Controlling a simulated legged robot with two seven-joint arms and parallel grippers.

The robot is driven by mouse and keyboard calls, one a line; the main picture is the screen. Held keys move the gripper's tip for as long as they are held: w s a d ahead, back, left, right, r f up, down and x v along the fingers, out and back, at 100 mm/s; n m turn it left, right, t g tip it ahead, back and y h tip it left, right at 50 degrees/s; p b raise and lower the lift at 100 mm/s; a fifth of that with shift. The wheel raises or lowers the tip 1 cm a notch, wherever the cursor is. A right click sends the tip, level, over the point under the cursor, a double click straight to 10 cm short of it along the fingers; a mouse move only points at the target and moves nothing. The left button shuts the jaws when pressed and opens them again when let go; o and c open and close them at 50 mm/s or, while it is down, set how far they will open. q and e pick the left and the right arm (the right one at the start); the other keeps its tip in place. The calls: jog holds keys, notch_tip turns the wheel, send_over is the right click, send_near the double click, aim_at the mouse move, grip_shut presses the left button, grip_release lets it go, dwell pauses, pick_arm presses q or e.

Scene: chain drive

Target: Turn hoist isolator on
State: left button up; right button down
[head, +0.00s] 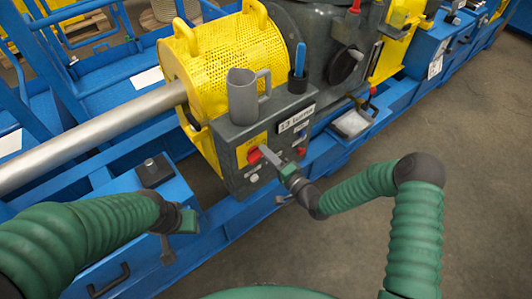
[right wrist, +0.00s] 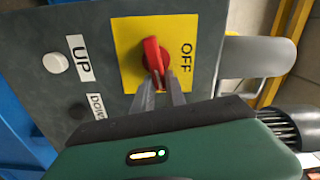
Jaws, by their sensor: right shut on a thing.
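The hoist isolator is a red rotary knob (head: 254,156) on a yellow plate on the front of a grey control box (head: 228,148). In the right wrist view the red knob (right wrist: 152,55) sits on the yellow plate (right wrist: 125,40), with OFF printed sideways to its right. My right gripper (head: 268,152) is at the knob, its fingers (right wrist: 160,82) shut on the knob's grip, whose lower end lies between them. My left gripper (head: 180,222) is apart from the box, at the lower left; its opening is unclear.
White UP (right wrist: 84,66) and DOWN (right wrist: 97,107) labels with buttons sit beside the plate. A yellow mesh guard (head: 215,60) is behind. Floor at right is clear.

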jog(key=shift+w+d+f+m, duration=0.1)
jog(key=shift+f+m, duration=0.1)
jog(key=shift+m, duration=0.35)
jog(key=shift+d+f+m, duration=0.1)
jog(key=shift+f+m, duration=0.05)
jog(key=shift+m, duration=0.4)
jog(key=c, duration=1.7)
grip_release()
jog(key=o, duration=0.3)
jog(key=shift+f, duration=0.1)
jog(key=shift+o, duration=0.2)
jog(key=p+v, duration=0.1)
jog(key=v, duration=1.6)
jog(key=shift+w, duration=0.1)
